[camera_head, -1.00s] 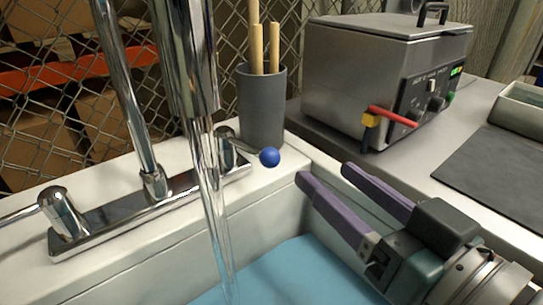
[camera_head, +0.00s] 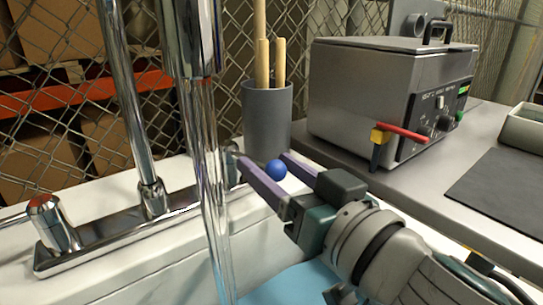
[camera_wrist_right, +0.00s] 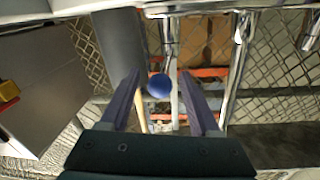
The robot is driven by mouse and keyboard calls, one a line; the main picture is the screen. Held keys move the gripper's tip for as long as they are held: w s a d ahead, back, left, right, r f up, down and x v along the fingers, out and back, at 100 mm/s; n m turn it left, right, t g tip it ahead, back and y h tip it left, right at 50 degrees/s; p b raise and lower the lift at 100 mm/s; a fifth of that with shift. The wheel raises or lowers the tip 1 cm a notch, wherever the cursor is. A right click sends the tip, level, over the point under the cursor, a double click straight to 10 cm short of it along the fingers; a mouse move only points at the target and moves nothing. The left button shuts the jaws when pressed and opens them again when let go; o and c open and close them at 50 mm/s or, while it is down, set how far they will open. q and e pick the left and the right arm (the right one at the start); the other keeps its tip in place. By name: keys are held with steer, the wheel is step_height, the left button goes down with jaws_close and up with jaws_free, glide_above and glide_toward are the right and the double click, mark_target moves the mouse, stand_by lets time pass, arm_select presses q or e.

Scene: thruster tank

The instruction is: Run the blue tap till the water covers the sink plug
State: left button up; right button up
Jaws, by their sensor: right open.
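The blue tap knob (camera_head: 275,169) is a ball on the end of the tap's lever at the right of the chrome mixer (camera_head: 110,235). A clear stream of water (camera_head: 213,190) runs from the spout (camera_head: 190,40) down into the sink. Pale blue water (camera_head: 295,285) shows at the bottom of the sink; the sink plug is not visible. My right gripper (camera_head: 265,161) is open, with its two purple fingers on either side of the blue knob. In the right wrist view the knob (camera_wrist_right: 158,86) sits between the fingers, with gaps visible. My left gripper is not in view.
A red-marked tap handle (camera_head: 48,215) is at the left of the mixer. A grey cup with wooden sticks (camera_head: 267,115) stands close behind the blue knob. A steel tank unit (camera_head: 365,90) and a dark mat (camera_head: 505,190) are on the right counter. A chain-link fence (camera_head: 60,140) is behind.

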jaws_close()
stand_by(0.5)
stand_by(0.9)
